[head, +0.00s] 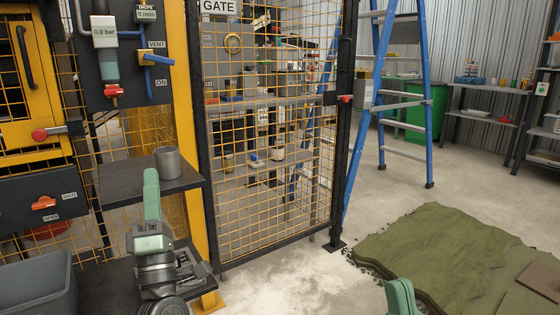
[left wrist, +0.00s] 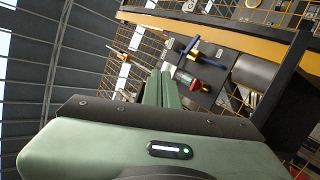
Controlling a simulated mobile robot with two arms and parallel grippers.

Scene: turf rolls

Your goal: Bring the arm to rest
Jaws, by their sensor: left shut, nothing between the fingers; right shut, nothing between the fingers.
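My left gripper (head: 151,180) points up in the head view, in front of the small dark shelf (head: 118,186). Its green fingers are together with nothing between them. In the left wrist view the closed fingers (left wrist: 162,90) stand up at the middle, below the panel with the blue-handled valve. My right gripper (head: 400,295) shows only as a green tip at the bottom edge of the head view, shut and empty. The rest of the right arm is out of view.
A grey cup (head: 167,162) stands on the shelf close beside my left gripper. The valve panel (head: 125,85) and yellow mesh gate (head: 270,180) are behind. A grey bin (head: 38,290) is at lower left. Green turf (head: 430,250) lies on the floor at right.

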